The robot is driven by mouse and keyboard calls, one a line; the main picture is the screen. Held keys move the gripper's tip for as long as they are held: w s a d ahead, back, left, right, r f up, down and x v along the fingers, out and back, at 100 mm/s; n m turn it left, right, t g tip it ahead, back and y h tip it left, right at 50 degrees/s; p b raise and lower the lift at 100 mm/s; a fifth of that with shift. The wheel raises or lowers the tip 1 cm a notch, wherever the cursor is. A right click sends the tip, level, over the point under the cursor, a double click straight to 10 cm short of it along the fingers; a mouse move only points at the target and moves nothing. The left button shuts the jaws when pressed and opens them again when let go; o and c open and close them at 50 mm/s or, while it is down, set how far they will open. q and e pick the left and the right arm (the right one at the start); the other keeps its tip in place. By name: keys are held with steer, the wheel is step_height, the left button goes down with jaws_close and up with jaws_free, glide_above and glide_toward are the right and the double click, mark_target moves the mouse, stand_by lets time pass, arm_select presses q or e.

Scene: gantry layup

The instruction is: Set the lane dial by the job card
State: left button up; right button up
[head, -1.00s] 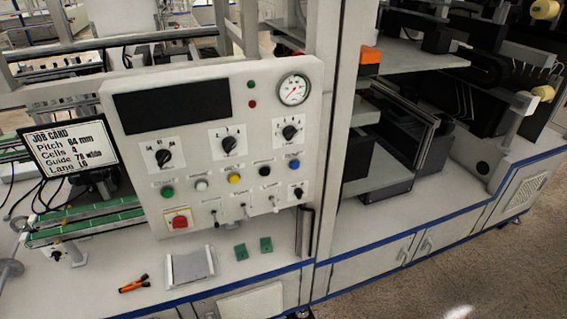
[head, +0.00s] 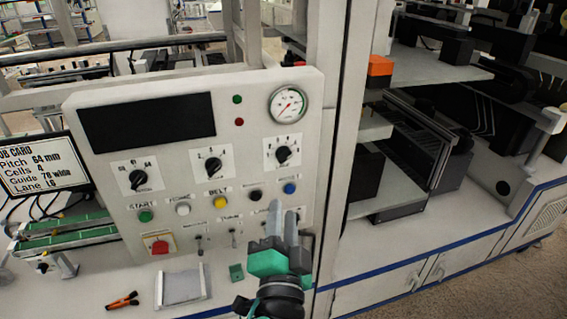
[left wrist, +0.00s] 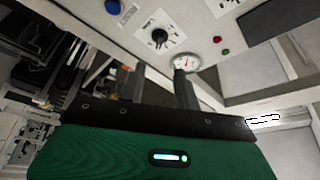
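The job card (head: 44,166) is a screen at the left in the head view. The panel (head: 245,100) carries a left dial (head: 138,180), a middle dial (head: 213,166) and a right dial (head: 283,155), all black on white plates. Their labels are too small to tell which is the lane dial. My left gripper (head: 281,222) is open and empty, in front of the panel's lower right, below the right dial. The left wrist view shows the right dial (left wrist: 160,37) beyond its separated fingers (left wrist: 161,88). My right gripper is out of view.
A gauge (head: 288,104) sits above the right dial. Coloured buttons, including a blue one (head: 290,188), and small switches line the panel below. A red stop button (head: 159,246), a metal tray (head: 182,287) and an orange-handled tool (head: 122,300) are lower left. A post (head: 345,150) stands right.

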mark_target(285, 160)
arm_select(q)
steer(key=p+x, duration=0.4)
steer(key=x, duration=0.7)
steer(key=shift+w+r, duration=0.1)
steer(key=shift+w, duration=0.7)
steer(key=shift+p, duration=0.3)
jaws_close()
